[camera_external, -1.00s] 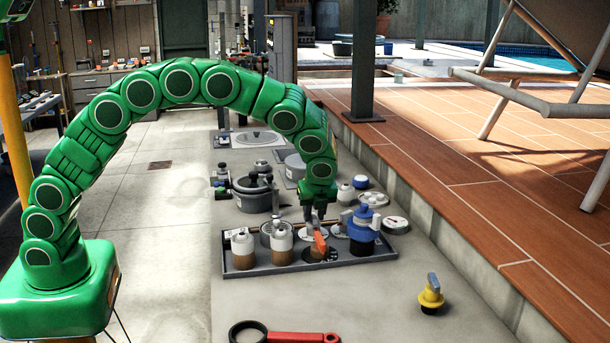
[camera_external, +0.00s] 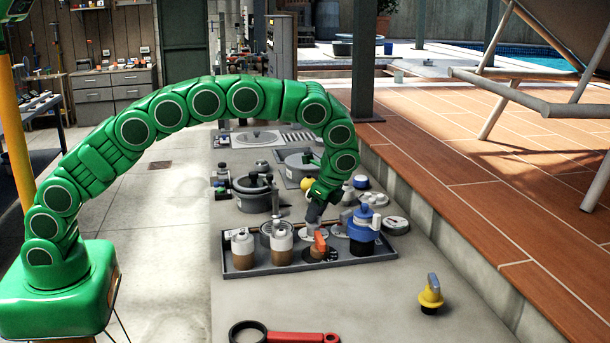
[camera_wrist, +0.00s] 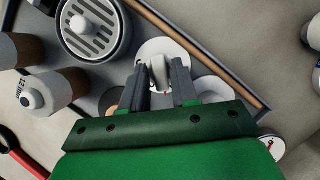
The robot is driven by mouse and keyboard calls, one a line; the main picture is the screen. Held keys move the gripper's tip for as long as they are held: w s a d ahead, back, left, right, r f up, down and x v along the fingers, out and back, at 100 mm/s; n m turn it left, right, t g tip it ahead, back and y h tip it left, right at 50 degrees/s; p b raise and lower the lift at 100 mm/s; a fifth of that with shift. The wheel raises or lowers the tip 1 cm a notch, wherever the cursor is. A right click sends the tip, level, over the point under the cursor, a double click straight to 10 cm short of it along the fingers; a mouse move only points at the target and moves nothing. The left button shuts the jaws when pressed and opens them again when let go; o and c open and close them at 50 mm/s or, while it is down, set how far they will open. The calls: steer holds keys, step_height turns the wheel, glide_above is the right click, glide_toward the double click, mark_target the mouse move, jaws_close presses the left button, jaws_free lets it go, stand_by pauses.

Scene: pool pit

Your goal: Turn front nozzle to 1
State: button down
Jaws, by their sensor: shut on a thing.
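My gripper (camera_external: 312,214) reaches down over the back part of the dark tray (camera_external: 385,254), tilted, with its tips low behind an orange handle (camera_external: 320,241). In the wrist view, my gripper (camera_wrist: 160,78) has its two dark fingers closed on a small pale nozzle (camera_wrist: 158,69). The nozzle stands on a round white disc (camera_wrist: 165,47). The orange handle sits upright on a dark dial with pale marks (camera_external: 319,254) at the tray's front. Which number the nozzle points to cannot be read; the fingers hide much of it.
Two brown bottles with white caps (camera_external: 281,246) stand left in the tray, and a blue-topped fitting (camera_external: 362,230) right. A round strainer (camera_wrist: 92,28) is close by. Grey pots (camera_external: 255,195) stand behind. A yellow knob (camera_external: 431,293) and red wrench (camera_external: 300,337) lie in front.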

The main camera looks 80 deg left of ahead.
steer(key=shift+s+a+f+n+g+h, duration=0.1)
steer(key=shift+f+n+g+h, duration=0.1)
steer(key=shift+n, duration=0.4)
steer(key=shift+a+f+n+g+h, duration=0.1)
steer(key=shift+n+g, duration=0.1)
steer(key=shift+n, duration=0.4)
steer(key=c, duration=1.1)
jaws_free()
steer(key=shift+r, duration=0.15)
steer(key=shift+r, duration=1.5)
steer(key=shift+s+d+r, duration=0.2)
steer(key=shift+s+r, duration=1.4)
steer(key=shift+s, duration=0.75)
steer(key=shift+s+d+r, duration=0.15)
steer(key=shift+s+r, duration=1.5)
steer(key=shift+s, duration=0.65)
steer(key=shift+s+d+r, duration=0.2)
steer(key=shift+s+r, duration=1.4)
steer(key=shift+s, duration=0.75)
